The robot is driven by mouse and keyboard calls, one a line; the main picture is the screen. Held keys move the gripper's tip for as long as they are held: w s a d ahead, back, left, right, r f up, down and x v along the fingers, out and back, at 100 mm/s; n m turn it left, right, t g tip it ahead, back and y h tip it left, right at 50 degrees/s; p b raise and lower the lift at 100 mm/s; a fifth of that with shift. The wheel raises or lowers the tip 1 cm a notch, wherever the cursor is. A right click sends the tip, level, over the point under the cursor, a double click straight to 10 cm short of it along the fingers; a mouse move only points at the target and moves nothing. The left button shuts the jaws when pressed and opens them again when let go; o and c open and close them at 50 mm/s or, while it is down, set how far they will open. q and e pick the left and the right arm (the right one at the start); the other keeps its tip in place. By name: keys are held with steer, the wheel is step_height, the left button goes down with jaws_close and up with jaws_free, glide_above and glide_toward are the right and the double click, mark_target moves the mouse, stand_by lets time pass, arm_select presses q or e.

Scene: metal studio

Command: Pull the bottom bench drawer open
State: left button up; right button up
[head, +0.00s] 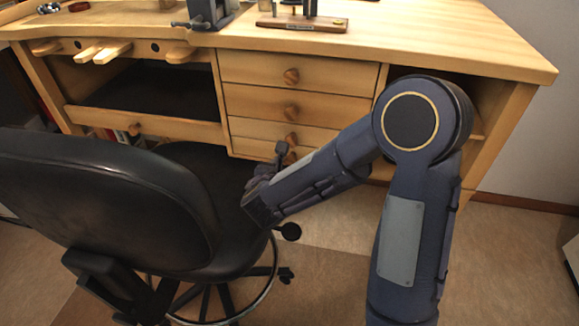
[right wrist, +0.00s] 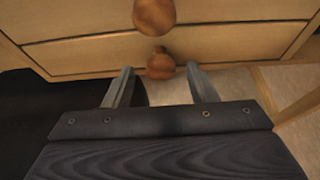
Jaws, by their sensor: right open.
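The bottom bench drawer (head: 248,147) is the lowest wooden drawer front in the bench's middle stack, and it looks shut. Its round wooden knob (right wrist: 160,64) shows in the right wrist view, just beyond and between the fingertips. My right gripper (head: 281,152) is in front of this drawer in the head view. In the right wrist view my right gripper (right wrist: 159,71) is open, one finger to each side of the knob, with no contact visible. The gripper partly hides the bottom knob in the head view. My left gripper is not in view.
The knob of the drawer above (right wrist: 154,14) is close over the fingers. A black chair (head: 120,205) stands left of my right arm, its seat near the gripper. The wooden bench top (head: 400,45) carries tools. Floor (head: 320,265) is clear between chair and arm.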

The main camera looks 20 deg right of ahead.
steer(key=shift+x, duration=0.75)
jaws_close()
